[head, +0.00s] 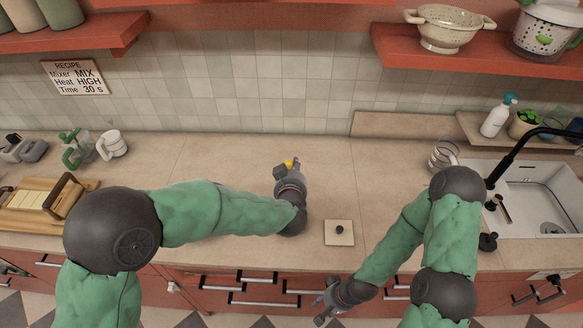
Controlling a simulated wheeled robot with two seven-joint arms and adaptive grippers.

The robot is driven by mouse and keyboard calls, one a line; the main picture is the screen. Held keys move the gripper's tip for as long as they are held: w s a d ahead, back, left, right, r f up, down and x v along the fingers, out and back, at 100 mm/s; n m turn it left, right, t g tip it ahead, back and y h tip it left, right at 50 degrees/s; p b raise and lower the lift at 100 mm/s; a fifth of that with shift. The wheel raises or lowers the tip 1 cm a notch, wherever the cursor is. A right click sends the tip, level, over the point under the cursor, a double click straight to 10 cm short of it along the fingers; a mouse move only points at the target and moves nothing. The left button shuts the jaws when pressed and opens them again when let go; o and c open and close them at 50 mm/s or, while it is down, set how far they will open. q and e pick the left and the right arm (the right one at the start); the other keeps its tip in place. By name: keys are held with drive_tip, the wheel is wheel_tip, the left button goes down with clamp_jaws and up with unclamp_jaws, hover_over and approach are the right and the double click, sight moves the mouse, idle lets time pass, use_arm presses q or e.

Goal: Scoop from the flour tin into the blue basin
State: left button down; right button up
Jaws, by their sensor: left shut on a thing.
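My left gripper (291,165) is over the back middle of the counter, shut on a small yellow thing (289,164). Most of that thing is hidden by the gripper, so I cannot tell its shape. My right gripper (323,303) hangs low in front of the drawers; whether its fingers are open is unclear. A flat square cream piece with a dark knob (339,239), like a lid, lies on the counter. I cannot make out a flour tin or a blue basin. Canisters (62,12) stand on the upper left shelf, with no readable labels.
A clear glass vessel (443,155) stands near the sink (530,175) and black tap. Shelves overhang both upper corners.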

use_arm(q)
wheel_tip(320, 180, down, 18)
drive_tip(key=s+b, duration=0.1)
drive_tip(key=b, duration=1)
drive_tip(key=shift+r+b, duration=0.15)
drive_tip(key=shift+b, duration=0.2)
idle(0.4)
idle(0.7)
wheel_tip(320, 180, up, 10)
drive_tip(key=p, duration=0.9)
drive_tip(key=shift+w+r, duration=0.25)
drive_tip(key=shift+w, duration=0.2)
idle(0.5)
